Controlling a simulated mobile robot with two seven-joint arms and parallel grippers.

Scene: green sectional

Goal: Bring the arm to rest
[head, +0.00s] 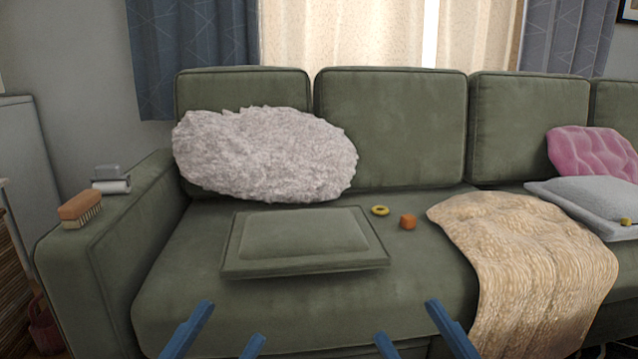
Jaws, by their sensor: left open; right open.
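My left gripper (228,326) shows at the bottom of the head view, left of the middle. Its two blue fingers are apart, with nothing between them. My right gripper (408,320) shows at the bottom, right of the middle. Its two blue fingers are also apart and empty. Both grippers appear in front of the seat of the green sofa (190,300). The rest of both arms is out of view.
A fluffy pillow (262,155) leans behind. A tan blanket (530,265) drapes at right. A brush (80,209) and a roller (111,185) sit on the armrest.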

